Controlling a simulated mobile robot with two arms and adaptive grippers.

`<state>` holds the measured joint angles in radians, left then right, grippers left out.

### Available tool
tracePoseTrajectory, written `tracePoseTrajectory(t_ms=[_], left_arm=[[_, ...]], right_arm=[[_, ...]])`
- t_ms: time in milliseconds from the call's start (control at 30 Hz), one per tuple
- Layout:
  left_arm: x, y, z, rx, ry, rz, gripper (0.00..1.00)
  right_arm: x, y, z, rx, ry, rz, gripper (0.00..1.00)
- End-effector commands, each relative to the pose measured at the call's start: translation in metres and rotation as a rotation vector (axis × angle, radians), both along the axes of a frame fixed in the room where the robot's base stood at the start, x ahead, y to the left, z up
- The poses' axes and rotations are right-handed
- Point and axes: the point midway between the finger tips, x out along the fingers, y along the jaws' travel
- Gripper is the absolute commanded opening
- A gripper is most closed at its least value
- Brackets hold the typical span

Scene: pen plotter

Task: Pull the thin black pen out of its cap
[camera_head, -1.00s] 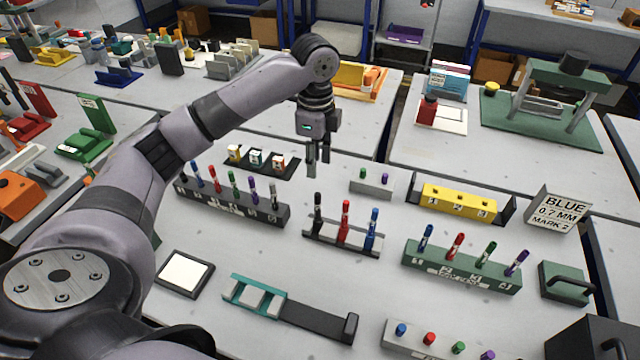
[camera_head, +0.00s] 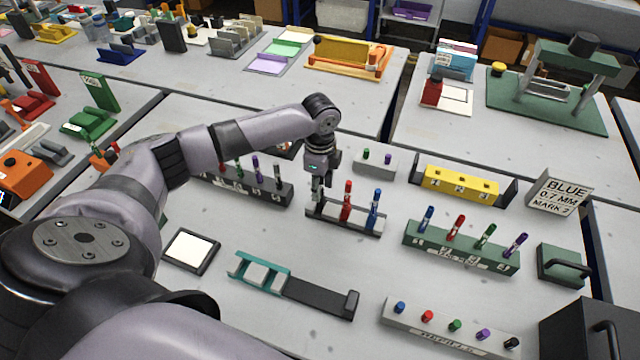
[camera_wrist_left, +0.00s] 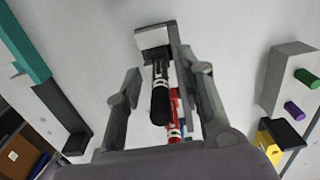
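My left gripper (camera_head: 319,187) points down at the left end of a small light rack (camera_head: 330,222). The thin black pen (camera_wrist_left: 160,90) stands upright in that rack, and in the left wrist view it lies between the two fingers of my left gripper (camera_wrist_left: 165,108). The fingers are apart, with a visible gap on the pen's left side. In the head view the gripper mostly hides the black pen. A red pen (camera_head: 347,203) and a blue pen (camera_head: 375,207) stand in the same rack to its right. The pen's cap cannot be told apart here. My right gripper is not in view.
A dark rack (camera_head: 281,193) with several pens stands to the left. A green rack (camera_head: 460,254) with several pens is at right. A grey block (camera_head: 372,170) with two short pegs stands behind. A teal and black fixture (camera_head: 325,302) lies in front.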

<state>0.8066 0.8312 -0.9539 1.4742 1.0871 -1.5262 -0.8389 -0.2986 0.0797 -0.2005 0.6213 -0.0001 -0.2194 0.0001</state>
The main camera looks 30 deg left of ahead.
Motion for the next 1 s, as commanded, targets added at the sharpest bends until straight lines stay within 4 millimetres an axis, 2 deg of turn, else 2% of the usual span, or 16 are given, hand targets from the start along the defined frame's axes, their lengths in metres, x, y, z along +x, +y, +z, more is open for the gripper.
tracePoseTrajectory(t_ms=[233, 767, 967, 1000], left_arm=[[0.0000, 0.0001, -0.0005, 0.000, 0.000, 0.000, 0.35], [0.0001, 0.0002, 0.0000, 0.001, 0.000, 0.000, 0.00], [0.0001, 0.0002, 0.0000, 0.001, 0.000, 0.000, 0.00], [0.0001, 0.0003, 0.0000, 0.001, 0.000, 0.000, 0.10]], right_arm=[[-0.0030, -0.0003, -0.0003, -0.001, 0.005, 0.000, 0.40], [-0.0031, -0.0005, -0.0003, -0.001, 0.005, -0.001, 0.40], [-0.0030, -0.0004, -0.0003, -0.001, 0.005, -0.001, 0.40], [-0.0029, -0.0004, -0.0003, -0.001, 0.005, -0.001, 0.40]])
